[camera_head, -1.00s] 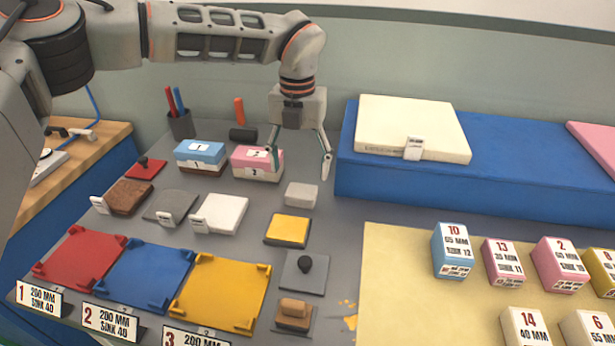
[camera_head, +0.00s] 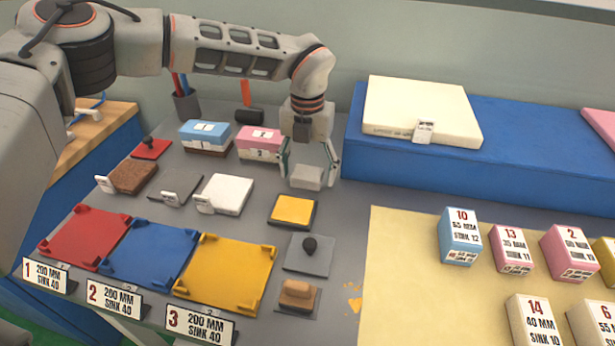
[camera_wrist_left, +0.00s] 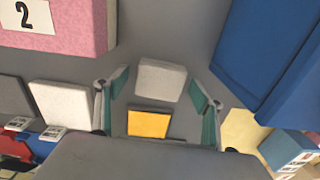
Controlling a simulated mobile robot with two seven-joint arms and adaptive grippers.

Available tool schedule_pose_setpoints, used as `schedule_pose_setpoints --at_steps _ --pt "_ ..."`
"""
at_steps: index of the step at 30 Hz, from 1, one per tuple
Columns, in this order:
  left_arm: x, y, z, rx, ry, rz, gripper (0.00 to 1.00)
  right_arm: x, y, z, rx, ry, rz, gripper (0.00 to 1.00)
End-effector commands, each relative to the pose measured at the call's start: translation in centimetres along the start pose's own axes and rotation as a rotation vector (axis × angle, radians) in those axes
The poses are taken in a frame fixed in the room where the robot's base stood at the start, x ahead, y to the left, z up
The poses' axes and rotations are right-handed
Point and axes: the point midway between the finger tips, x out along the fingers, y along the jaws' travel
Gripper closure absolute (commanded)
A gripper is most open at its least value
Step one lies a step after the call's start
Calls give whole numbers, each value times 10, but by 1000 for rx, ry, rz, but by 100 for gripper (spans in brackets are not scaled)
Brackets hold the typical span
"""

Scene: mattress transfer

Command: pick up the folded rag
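The folded rag (camera_head: 307,177) looks like a small light grey, rounded block lying flat on the grey table. It also shows in the left wrist view (camera_wrist_left: 160,80), between the two fingers. My left gripper (camera_head: 309,168) is open, pointing down, with one finger on each side of the rag. In the left wrist view its greenish finger pads (camera_wrist_left: 160,92) stand apart from the rag, with a gap on both sides. I cannot tell how far the fingertips are above the table. My right gripper is not in view.
A pink box (camera_head: 259,144) stands close left of the gripper. The blue platform (camera_head: 420,165) with a cream mattress (camera_head: 420,108) rises to the right. A yellow sponge-like block (camera_head: 293,210) lies in front of the rag. Bare grey table separates these from the rag.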

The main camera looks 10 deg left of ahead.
Motion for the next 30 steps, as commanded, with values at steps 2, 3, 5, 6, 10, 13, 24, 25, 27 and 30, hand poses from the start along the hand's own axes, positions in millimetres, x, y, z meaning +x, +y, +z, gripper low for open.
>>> schedule_pose_setpoints --at_steps 2,3,5,6,10,13,24,25,27,30 --pt "0 0 0 0 0 0 50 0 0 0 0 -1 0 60" --pt "0 0 0 0 0 0 60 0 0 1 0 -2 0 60" --pt "0 0 0 0 0 0 67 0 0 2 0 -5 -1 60" --pt "0 0 0 1 1 0 67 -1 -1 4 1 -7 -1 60" --pt "0 0 0 1 1 0 67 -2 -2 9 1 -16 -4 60" --pt "0 0 0 1 1 0 67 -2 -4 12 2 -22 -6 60" --pt "-51 0 1 0 -5 -1 67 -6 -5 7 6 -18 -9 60" --pt "-59 0 1 0 -6 -1 67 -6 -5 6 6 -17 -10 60" --pt "-79 0 1 0 -7 -1 67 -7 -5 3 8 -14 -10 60" --pt "-107 0 1 -1 -6 -1 67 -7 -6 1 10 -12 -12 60"
